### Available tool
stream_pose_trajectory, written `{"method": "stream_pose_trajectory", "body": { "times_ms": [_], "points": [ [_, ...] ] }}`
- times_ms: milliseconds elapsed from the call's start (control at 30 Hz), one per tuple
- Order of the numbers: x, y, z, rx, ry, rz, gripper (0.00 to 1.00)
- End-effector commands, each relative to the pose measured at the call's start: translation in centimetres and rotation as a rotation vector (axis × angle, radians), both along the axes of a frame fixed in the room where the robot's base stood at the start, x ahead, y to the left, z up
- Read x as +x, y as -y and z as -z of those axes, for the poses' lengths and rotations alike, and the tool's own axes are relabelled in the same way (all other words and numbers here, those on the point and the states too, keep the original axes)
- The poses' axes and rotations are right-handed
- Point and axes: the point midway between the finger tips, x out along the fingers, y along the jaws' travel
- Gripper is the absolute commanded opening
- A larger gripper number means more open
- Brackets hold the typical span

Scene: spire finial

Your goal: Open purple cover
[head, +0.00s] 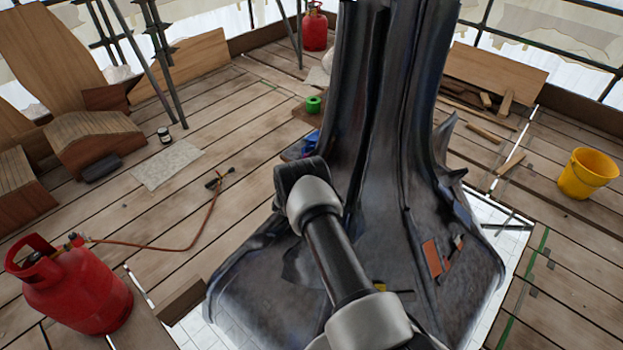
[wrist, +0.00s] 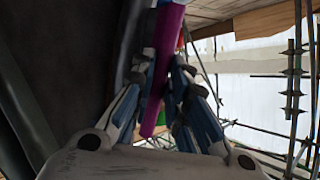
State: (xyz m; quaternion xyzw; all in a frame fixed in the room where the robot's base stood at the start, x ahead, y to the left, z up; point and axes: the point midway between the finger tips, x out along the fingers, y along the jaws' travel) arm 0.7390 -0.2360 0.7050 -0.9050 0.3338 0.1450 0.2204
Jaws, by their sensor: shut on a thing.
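A purple piece (wrist: 164,70), which I take to be the purple cover, shows in the wrist view as a narrow, tilted strip. My gripper (wrist: 160,84) has its blue-and-grey fingers on either side of it and is shut on it. The strip's upper end runs out of the picture at the top. I cannot tell from this view how far the cover is open. In the head view, my gripper is hidden behind my wrist and the dark spire (head: 385,130). A small blue and purple patch (head: 304,151) shows just beyond my wrist; what it is cannot be made out.
The dark spire base fills the middle, close beside my arm. A red gas bottle (head: 75,290) with a hose stands at the left front. A yellow bucket (head: 588,173) stands at the right. A green roll (head: 314,104) lies behind.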

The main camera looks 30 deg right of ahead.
Motion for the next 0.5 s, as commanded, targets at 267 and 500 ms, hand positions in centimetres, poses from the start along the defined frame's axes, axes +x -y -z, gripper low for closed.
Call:
{"method": "stream_pose_trajectory", "body": {
  "times_ms": [267,500],
  "points": [
    [1.9,-0.6,-1.2,-0.008,-0.033,0.125,0.00],
    [2.8,-0.6,-1.3,-0.008,-0.068,0.224,0.00]
  ]
}}
